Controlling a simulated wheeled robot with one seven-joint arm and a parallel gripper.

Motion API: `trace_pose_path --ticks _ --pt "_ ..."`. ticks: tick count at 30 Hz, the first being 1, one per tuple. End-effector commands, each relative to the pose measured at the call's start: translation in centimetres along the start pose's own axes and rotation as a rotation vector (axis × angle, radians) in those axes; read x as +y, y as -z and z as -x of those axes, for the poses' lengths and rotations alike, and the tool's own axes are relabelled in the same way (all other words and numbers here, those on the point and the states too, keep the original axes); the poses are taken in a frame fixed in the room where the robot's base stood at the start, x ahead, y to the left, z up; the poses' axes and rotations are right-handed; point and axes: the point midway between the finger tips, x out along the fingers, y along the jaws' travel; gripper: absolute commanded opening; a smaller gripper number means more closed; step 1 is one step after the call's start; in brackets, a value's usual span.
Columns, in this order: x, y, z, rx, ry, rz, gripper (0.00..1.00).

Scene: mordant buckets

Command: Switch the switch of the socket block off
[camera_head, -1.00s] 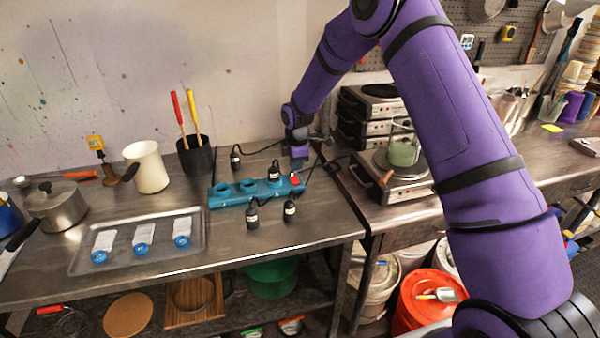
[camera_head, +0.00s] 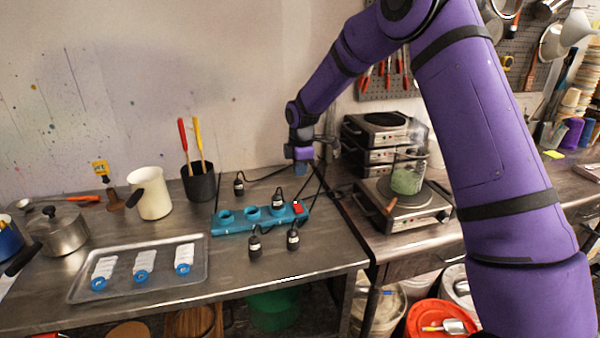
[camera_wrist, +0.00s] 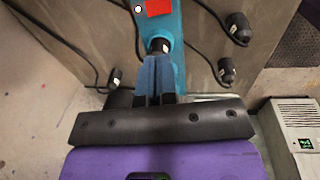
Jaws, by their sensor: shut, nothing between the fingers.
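The teal socket block (camera_head: 236,226) lies on the metal table, with its red switch (camera_head: 299,209) at the right end. A small white spot shows beside the switch; whether the switch is on or off I cannot tell. A black plug (camera_head: 278,194) stands in one socket; two others look empty. My gripper (camera_head: 301,170) is above the block's right end, pointing down, apart from the switch. In the wrist view the blue fingers of my gripper (camera_wrist: 155,65) are shut with nothing between them. The red switch (camera_wrist: 158,7) shows at the top edge there.
Loose black plugs (camera_head: 254,244) lie in front of the block, and another (camera_head: 239,186) behind it. Cables run near the block's right end. Hot plates (camera_head: 400,205) stand to the right, a black tool cup (camera_head: 199,184) and a metal tray (camera_head: 205,268) to the left.

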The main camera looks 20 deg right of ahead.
Motion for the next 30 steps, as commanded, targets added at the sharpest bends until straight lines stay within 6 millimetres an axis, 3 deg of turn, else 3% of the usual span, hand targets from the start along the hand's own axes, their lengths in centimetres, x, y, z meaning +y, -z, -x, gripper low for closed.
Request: trace_pose_path --ticks 9,20,26,30 --pt "1.4 0.0 -0.1 0.001 -0.002 0.000 0.00" --pt "1.4 0.1 -0.2 0.000 -0.002 0.000 0.00" --pt "1.4 0.1 -2.1 0.001 0.002 0.000 0.00" --pt "1.4 0.1 -4.6 0.000 0.002 0.001 0.00"
